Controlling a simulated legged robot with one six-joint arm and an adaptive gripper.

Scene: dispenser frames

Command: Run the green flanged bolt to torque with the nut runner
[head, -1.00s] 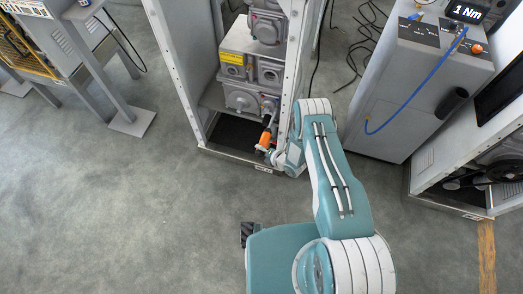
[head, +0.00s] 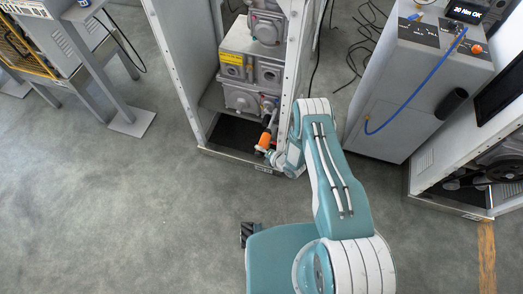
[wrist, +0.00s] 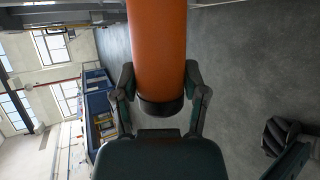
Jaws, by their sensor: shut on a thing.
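My gripper (wrist: 160,95) is shut on the orange nut runner (wrist: 157,45), with a finger on each side of its body in the wrist view. In the head view the orange nut runner (head: 265,140) is at the lower part of the dispenser frame (head: 240,165), its front end up against the lowest grey unit (head: 241,99). The green flanged bolt cannot be made out; the tool's tip and the bolt are too small or hidden. The display (head: 466,12) on the grey cabinet reads "20 Nm OK".
The grey cabinet (head: 400,110) with a blue cable (head: 415,105) stands right of the frame. Another open frame (head: 450,200) is at the far right. A grey stand (head: 118,95) is at the upper left. The floor at the lower left is clear.

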